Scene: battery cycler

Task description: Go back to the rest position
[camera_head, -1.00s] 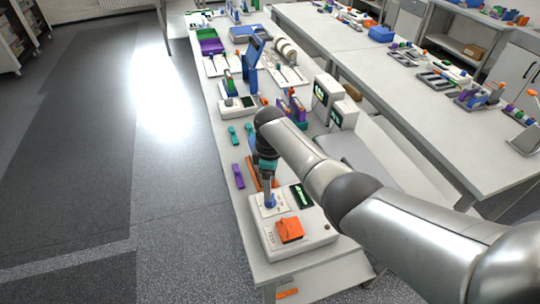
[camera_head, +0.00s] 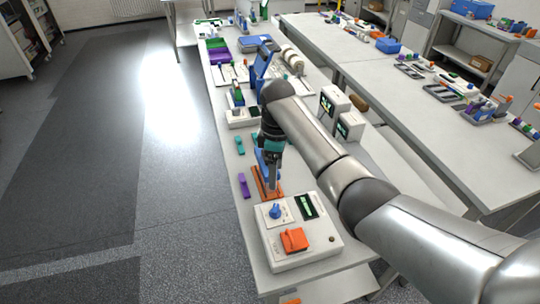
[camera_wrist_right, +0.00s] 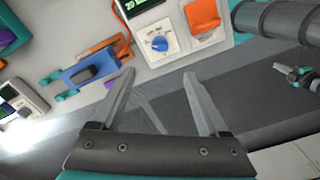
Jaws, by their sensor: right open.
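My right gripper (camera_head: 272,182) hangs over the near part of the long bench in the head view, just behind the white battery cycler (camera_head: 300,243). In the right wrist view the right gripper (camera_wrist_right: 158,90) shows two spread fingers with nothing between them. The cycler has a blue knob (camera_head: 275,211), a dark green-lit display (camera_head: 306,206) and an orange block (camera_head: 294,240). The blue knob also shows in the right wrist view (camera_wrist_right: 159,44), beyond the fingertips and apart from them.
An orange tray (camera_head: 262,190) with a blue part lies behind the cycler, partly hidden by my gripper. Purple (camera_head: 244,186) and teal (camera_head: 240,146) pieces lie along the bench's left edge. Small white monitors (camera_head: 349,127) stand right of my arm. The floor at left is clear.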

